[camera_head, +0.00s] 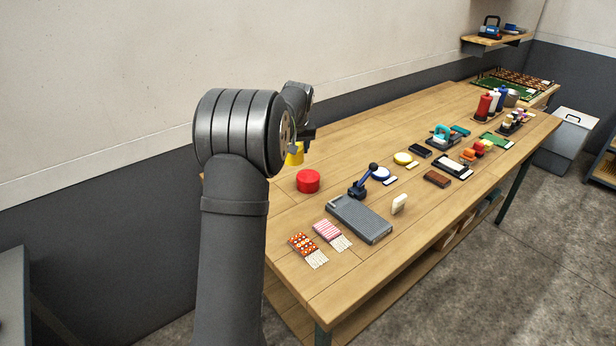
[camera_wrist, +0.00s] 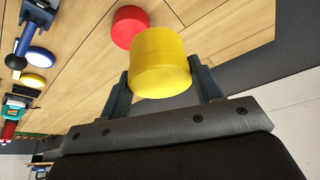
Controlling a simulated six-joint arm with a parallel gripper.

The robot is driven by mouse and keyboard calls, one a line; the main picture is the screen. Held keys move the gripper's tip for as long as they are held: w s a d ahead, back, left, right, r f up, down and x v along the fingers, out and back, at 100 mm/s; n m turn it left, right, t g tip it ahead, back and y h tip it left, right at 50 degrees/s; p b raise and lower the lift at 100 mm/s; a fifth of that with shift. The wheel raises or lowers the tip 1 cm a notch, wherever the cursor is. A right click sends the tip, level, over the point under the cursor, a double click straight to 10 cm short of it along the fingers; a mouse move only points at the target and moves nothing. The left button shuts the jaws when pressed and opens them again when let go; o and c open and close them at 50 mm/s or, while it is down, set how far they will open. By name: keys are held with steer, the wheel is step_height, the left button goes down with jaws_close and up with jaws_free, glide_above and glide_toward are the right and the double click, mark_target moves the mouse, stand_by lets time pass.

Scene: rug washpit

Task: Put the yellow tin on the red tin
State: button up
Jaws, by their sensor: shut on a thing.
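The yellow tin (camera_wrist: 160,62) is held between the two fingers of my gripper (camera_wrist: 163,88) in the wrist view. In the head view the yellow tin (camera_head: 294,155) shows just below my gripper (camera_head: 298,143), partly hidden by my arm. The red tin (camera_head: 308,181) stands on the wooden table, just right of my arm in the head view. In the wrist view the red tin (camera_wrist: 129,26) lies beyond the yellow tin, partly covered by it. The yellow tin appears raised above the table and apart from the red tin.
A grey ribbed block (camera_head: 360,219), a blue lever tool (camera_head: 362,187) and a blue-and-white round tin (camera_head: 380,174) stand right of the red tin. Two fringed rug samples (camera_head: 328,231) lie near the front edge. The wall is close behind the table. Bare wood surrounds the red tin.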

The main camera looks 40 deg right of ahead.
steer(key=s+d+m, duration=0.2)
steer(key=s+d, duration=0.5)
steer(key=s, duration=0.1)
glide_toward(301, 176)
steer(key=shift+w+d+g, duration=0.15)
steer(key=shift+w, duration=0.35)
steer(key=shift+w+d+g, duration=0.15)
steer(key=shift+w, duration=0.35)
steer(key=shift+f+h, duration=0.3)
steer(key=shift+f, duration=1.7)
steer(key=shift+f, duration=0.1)
steer(key=o, duration=1)
steer(key=shift+f, duration=0.1)
steer(key=v, duration=1.2)
steer(key=shift+s+r, duration=0.15)
steer(key=shift+r, duration=0.05)
